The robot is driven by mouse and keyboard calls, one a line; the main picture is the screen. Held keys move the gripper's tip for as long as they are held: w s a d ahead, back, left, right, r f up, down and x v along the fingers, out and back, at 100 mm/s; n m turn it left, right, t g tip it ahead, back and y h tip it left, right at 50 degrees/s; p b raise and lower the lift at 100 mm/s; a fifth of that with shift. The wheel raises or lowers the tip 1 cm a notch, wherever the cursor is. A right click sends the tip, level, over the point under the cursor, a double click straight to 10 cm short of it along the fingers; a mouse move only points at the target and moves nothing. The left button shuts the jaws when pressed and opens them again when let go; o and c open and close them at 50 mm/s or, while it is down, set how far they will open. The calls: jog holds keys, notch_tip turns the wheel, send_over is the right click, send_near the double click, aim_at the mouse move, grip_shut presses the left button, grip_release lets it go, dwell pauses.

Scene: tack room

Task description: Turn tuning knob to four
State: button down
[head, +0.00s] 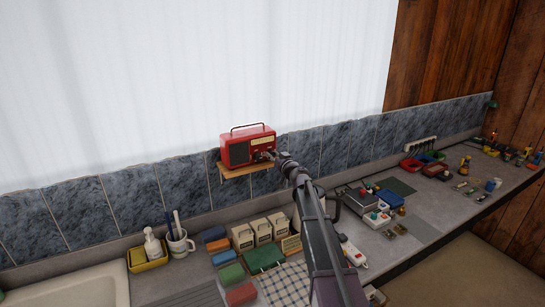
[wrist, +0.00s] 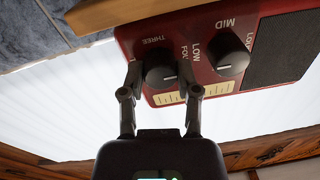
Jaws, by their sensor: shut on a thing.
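The red radio (head: 236,152) sits on a small wooden shelf (head: 235,174) against the wall; it appears upside down in the wrist view (wrist: 140,40). The dark tuning knob (wrist: 160,72) has the word THREE at its upper left and a partly covered FOUR at its upper right in the wrist view. My gripper (wrist: 162,82) is shut on this knob, one finger on each side; in the head view it reaches the radio's front right (head: 272,156). A short pale mark shows on the knob's lower right edge; its exact setting is hard to read.
A second dark knob (wrist: 230,58) with LOW and MID labels sits right beside the gripped one, near my right finger. A pale dial strip (wrist: 178,95) lies along the radio's edge. The counter below holds several boxes, a mug (head: 180,243) and a checked cloth (head: 284,284).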

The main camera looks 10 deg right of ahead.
jog(key=shift+c, duration=1.6)
grip_release()
jog(key=shift+s, duration=0.1)
jog(key=v, duration=1.1)
jog(key=shift+s+d, duration=0.15)
jog(key=shift+s, duration=0.2)
jog(key=s+a+f+n+g+b, duration=0.1)
jog(key=s+a+f+g+b, duration=0.3)
jog(key=s+f, duration=0.45)
jog(key=s+a+f+n+g+b, duration=0.1)
jog(key=s+a+f+g+b, duration=0.2)
jog(key=s+a+f+g, duration=0.55)
jog(key=s+d+f+m+g+h+b, duration=0.1)
jog(key=s+d+f+h, duration=0.1)
jog(key=s+f, duration=0.2)
jog(key=s+d+f+m+g+h+b, duration=0.1)
jog(key=s+d+f+g+h+b, duration=0.1)
jog(key=s+f, duration=0.3)
jog(key=s+d+f+m+g+h+b, duration=0.1)
jog(key=s+d+f, duration=0.3)
jog(key=s, duration=0.4)
jog(key=shift+f+m+g+h+b, duration=0.25)
jog(key=shift+m+h+b, duration=0.15)
jog(key=shift+m+h, duration=0.3)
